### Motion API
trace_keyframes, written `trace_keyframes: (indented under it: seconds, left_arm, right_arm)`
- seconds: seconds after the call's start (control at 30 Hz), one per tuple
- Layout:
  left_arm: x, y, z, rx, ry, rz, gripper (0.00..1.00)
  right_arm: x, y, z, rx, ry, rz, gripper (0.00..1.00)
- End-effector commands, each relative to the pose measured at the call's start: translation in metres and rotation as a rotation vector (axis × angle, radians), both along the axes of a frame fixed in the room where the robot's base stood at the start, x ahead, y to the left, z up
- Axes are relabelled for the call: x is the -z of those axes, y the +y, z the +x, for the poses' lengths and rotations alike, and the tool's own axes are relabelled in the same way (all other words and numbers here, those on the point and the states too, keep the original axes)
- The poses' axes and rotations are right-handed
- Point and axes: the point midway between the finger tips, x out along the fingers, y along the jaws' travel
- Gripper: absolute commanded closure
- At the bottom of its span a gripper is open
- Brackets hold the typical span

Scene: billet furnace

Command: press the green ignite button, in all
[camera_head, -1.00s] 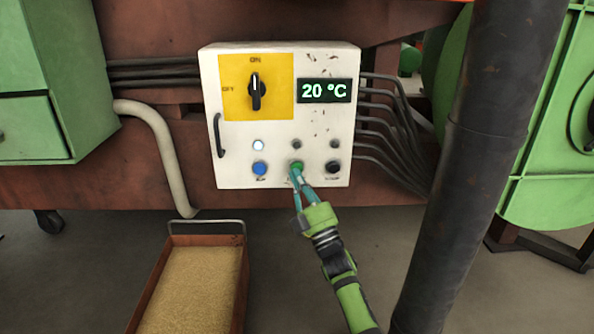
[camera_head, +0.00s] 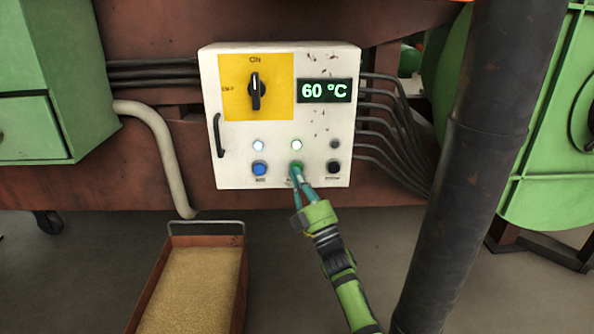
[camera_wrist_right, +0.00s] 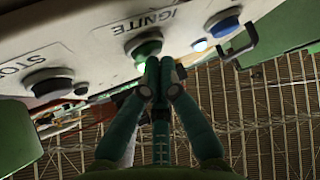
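The white control box (camera_head: 215,90) hangs in the middle of the head view. The green ignite button (camera_head: 297,165) is in its lower row, between a blue and a black button; it also shows in the right wrist view (camera_wrist_right: 146,46) beside the IGNITE label. My right gripper (camera_head: 298,174) has its fingertips at the green button, partly covering it. In the right wrist view its fingertips (camera_wrist_right: 161,68) are together, with nothing between them, right at the button; whether they touch it I cannot tell. My left gripper is not in view.
The rotary switch (camera_head: 256,92) points up to ON. The display (camera_head: 325,90) reads 60 °C. White (camera_head: 258,145) and green (camera_head: 297,145) lamps are lit; the third lamp is dark. A dark pipe (camera_head: 470,170) stands right of my arm. A tray of granules (camera_head: 240,318) is below left.

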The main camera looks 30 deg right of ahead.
Motion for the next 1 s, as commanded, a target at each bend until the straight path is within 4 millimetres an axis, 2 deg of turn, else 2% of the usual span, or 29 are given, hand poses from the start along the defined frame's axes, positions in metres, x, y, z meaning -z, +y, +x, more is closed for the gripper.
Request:
trace_keyframes:
  seconds: [0.47, 0.8, 1.0]
  left_arm:
    - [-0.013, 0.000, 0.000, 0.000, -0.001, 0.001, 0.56]
    - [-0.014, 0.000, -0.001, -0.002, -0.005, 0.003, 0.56]
    - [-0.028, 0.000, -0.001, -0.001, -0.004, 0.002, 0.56]
  right_arm:
    - [-0.001, 0.007, -0.012, 0.000, 0.001, 0.002, 1.00]
    - [0.000, 0.008, -0.014, 0.001, 0.001, 0.000, 1.00]
    - [-0.002, 0.017, -0.027, 0.000, 0.002, 0.001, 1.00]
